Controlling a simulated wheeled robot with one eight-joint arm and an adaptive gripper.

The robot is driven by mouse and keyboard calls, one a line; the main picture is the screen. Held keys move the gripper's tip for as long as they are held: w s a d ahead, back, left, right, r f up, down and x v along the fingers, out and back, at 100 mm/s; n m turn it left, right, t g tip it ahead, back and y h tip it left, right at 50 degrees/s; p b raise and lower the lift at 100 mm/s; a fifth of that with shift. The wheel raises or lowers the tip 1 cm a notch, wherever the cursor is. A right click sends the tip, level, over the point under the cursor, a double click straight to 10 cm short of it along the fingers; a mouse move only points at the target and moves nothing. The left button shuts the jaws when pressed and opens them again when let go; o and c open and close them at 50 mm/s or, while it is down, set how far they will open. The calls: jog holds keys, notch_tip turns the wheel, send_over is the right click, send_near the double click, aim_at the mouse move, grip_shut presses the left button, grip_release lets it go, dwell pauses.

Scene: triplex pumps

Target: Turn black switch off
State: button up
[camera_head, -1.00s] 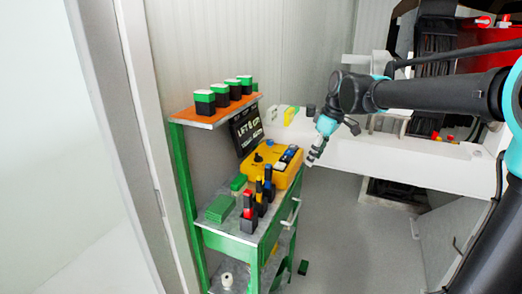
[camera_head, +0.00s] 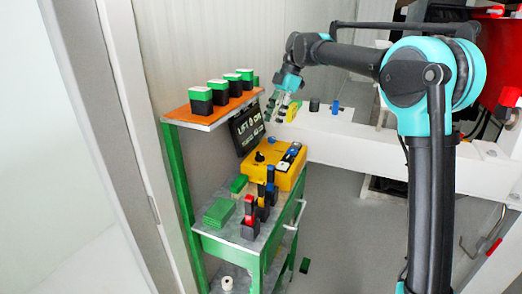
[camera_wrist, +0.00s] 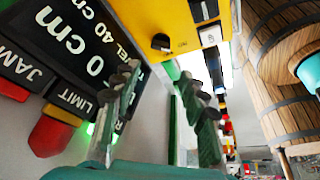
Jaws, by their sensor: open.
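In the wrist view the box (camera_wrist: 176,22) is at the top, with the black knob (camera_wrist: 161,42) and a black and white switch (camera_wrist: 209,36). I cannot tell which one is the black switch. My gripper (camera_head: 276,107) is open and empty, above and behind the box. Its two fingers (camera_wrist: 157,98) point towards the box without visible contact.
A black sign (camera_head: 246,128) with white text stands behind the box, close to my gripper. Green-topped black blocks (camera_head: 217,92) stand on the orange shelf (camera_head: 222,112). Red, yellow and blue-handled items (camera_head: 258,207) stand in front of the box. A white ledge (camera_head: 345,138) lies to the right.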

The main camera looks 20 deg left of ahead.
aim_at(260, 153)
jog(key=x, duration=1.2)
jog(key=shift+s+f, duration=0.1)
jog(key=shift+f, duration=0.2)
jog(key=c, duration=0.9)
jog(key=shift+m, duration=0.3)
jog(key=m+t, duration=0.1)
jog(key=m, duration=0.1)
jog(key=m+y, duration=0.1)
jog(key=m, duration=0.1)
jog(key=shift+s+d+m+t, duration=0.1)
jog(key=shift+m+t, duration=0.2)
jog(key=shift+t, duration=0.1)
jog(key=m+t, duration=0.1)
jog(key=m, duration=0.4)
jog(key=shift+s+t+y, duration=0.1)
jog(key=shift+t+y, duration=0.2)
jog(key=shift+t, duration=0.1)
jog(key=o, duration=0.9)
